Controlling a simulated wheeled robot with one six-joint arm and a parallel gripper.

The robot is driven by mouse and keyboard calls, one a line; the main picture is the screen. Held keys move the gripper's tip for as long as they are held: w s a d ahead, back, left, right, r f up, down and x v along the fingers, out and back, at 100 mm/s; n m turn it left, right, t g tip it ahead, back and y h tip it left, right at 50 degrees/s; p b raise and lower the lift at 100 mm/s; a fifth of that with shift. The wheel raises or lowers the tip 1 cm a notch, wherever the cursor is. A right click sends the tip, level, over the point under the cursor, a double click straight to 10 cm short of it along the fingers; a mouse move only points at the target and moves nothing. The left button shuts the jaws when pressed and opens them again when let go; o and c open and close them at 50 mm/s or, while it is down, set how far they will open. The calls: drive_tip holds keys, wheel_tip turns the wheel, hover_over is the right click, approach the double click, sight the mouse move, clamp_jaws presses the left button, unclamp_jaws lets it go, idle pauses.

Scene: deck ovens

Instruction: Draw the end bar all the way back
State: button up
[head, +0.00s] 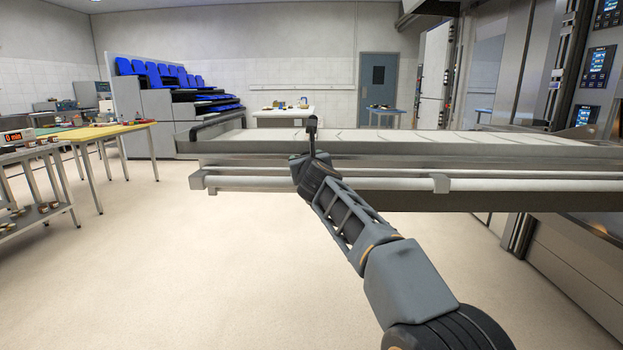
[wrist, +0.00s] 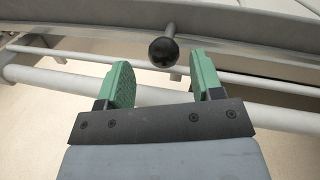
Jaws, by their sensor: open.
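A long loader (head: 420,161) with a pale belt reaches out from the oven on the right. A dark bar (head: 212,126) lies across its left end; it looks like the end bar. In the wrist view a round black knob (wrist: 163,52) on a short metal stem stands out from the loader's side. My gripper (wrist: 161,63) is open, its green fingers either side of the knob's near side. I cannot tell whether they touch it. In the head view my wrist (head: 312,178) is at the loader's near side, right of the dark bar; the fingers are not clear there.
A pale rail (head: 380,184) runs along the loader's near side below the belt. The oven (head: 575,240) stands at the right. A yellow-topped table (head: 105,132) and a metal rack (head: 35,170) stand at the left. The floor left of the loader is clear.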

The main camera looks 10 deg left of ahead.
drive_tip(key=b+v, duration=0.2)
drive_tip(key=v, duration=0.8)
drive_tip(key=shift+b, duration=0.35)
drive_tip(key=s+d+r+n+g+y+p, duration=0.25)
drive_tip(key=s+d+r+n+p, duration=0.4)
drive_tip(key=n+p, duration=0.9)
drive_tip(key=s+d+f+n+g+h+p, duration=0.2)
drive_tip(key=s+d+n+g+h+p, duration=0.2)
drive_tip(key=s+d+n+p, duration=0.3)
drive_tip(key=s+d+f+n+g+h+p, duration=0.3)
drive_tip(key=s+d+n+g+p, duration=0.4)
drive_tip(key=s+d+p, duration=0.5)
drive_tip(key=shift+s+d+f+n+h, duration=0.35)
drive_tip(key=shift+s+d+h, duration=0.25)
drive_tip(key=shift+d, duration=0.4)
